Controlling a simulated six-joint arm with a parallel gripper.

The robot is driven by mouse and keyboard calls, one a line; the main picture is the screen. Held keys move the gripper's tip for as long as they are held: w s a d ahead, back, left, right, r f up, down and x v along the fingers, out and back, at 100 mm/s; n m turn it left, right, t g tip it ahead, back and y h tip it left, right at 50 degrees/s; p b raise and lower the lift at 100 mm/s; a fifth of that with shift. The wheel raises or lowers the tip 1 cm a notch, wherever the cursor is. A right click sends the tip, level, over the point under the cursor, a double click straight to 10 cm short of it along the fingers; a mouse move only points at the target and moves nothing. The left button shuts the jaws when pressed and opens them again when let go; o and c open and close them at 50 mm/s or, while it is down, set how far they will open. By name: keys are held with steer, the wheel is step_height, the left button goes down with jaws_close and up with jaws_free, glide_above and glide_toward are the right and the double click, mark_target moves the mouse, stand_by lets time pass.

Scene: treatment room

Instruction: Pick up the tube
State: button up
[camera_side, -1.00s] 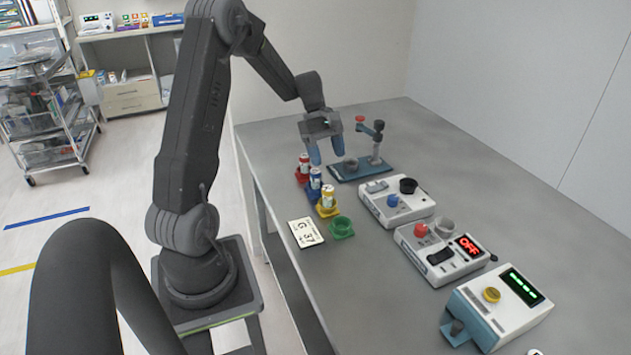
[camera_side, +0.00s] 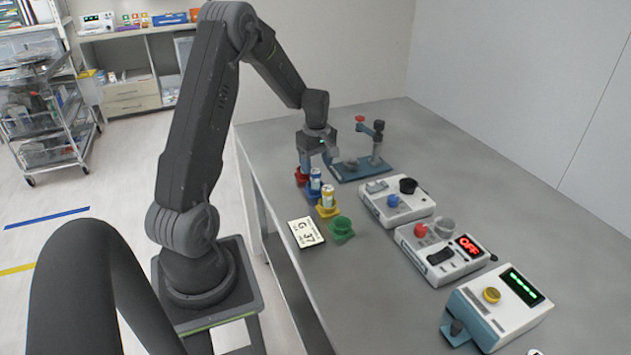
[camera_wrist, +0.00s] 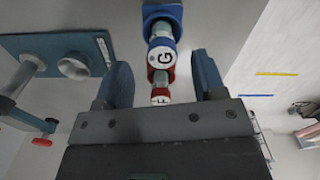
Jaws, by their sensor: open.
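In the side view, a blue-banded tube (camera_side: 315,179) stands in a blue holder (camera_side: 313,195), and a yellow-banded tube (camera_side: 328,193) stands in a yellow holder (camera_side: 326,211). A red holder (camera_side: 300,178) is behind them, its tube mostly hidden by my gripper (camera_side: 319,163). In the wrist view, my gripper (camera_wrist: 161,62) is open, its fingers on either side of the red tube (camera_wrist: 160,93), whose cap shows a partly covered "F". The blue tube (camera_wrist: 161,56) with cap letter "G" is just beyond. I cannot tell whether the fingers touch anything.
An empty green holder (camera_side: 341,229) and a card (camera_side: 307,232) reading "G 37" are nearer. A blue-based stand (camera_side: 361,170) is close to my gripper's right. White devices (camera_side: 397,203), (camera_side: 441,251) and (camera_side: 498,308) line the table's right. The table's far right is clear.

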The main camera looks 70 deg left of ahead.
mark_target(316, 171)
step_height(316, 171, down, 5)
steer(key=shift+s+f, duration=0.1)
stand_by(0.3)
steer(key=c, duration=1.1)
steer(key=shift+r, duration=0.2)
